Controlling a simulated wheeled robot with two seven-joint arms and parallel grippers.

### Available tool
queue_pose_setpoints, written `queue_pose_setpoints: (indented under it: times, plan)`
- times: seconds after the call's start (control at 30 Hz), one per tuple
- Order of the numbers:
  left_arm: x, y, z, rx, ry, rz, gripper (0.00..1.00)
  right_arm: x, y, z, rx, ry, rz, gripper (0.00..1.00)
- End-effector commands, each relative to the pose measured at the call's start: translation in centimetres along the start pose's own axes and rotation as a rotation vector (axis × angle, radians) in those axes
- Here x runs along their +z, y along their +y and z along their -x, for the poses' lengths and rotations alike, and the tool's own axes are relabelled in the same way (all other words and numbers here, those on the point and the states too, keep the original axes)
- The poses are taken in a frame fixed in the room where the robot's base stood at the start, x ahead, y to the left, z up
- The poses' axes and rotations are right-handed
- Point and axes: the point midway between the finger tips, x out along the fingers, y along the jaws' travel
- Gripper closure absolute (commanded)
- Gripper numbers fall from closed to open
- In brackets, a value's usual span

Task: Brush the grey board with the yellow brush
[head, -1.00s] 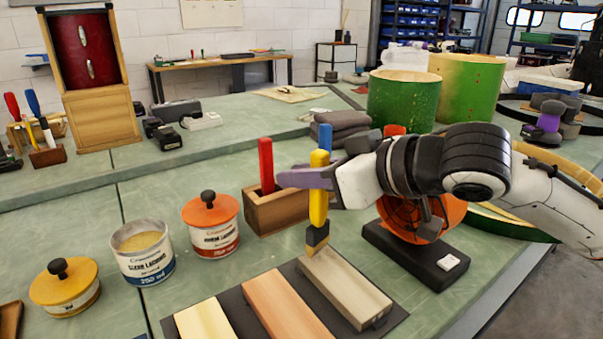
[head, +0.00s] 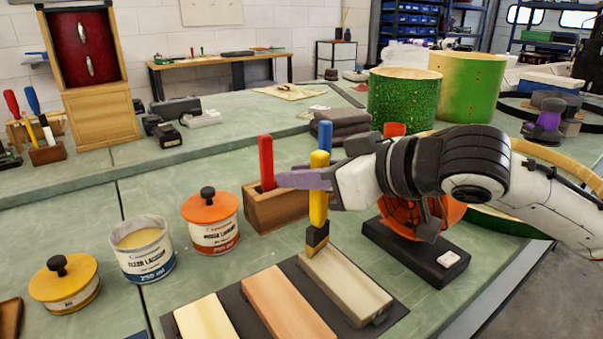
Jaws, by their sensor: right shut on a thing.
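The yellow brush (head: 318,205) is upright in my right gripper (head: 318,178), which is shut around its handle. Its dark bristle end points down at the far left end of the grey board (head: 345,288). The bristles look to be at the board's surface, but I cannot tell whether they touch. The grey board lies on a dark mat (head: 250,321), to the right of two other boards. My left gripper is not in view.
A wooden box (head: 275,212) with a red-handled brush (head: 266,160) and a blue handle stands behind the boards. An orange fan on a black base (head: 415,258) stands right. Lacquer tins (head: 142,252) (head: 211,225) stand left. The bench's right edge is close.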

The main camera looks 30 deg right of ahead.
Motion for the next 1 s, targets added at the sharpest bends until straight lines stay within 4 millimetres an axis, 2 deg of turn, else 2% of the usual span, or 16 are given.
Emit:
queue_pose_setpoints:
  times: [0.27, 1.0]
  plan:
    - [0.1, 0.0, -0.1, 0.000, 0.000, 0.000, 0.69, 0.2, 0.0, 0.2, 0.001, 0.000, 0.001, 0.93]
    - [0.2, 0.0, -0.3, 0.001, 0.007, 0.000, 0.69, 1.2, -0.8, 2.6, 0.001, 0.000, 0.000, 0.93]
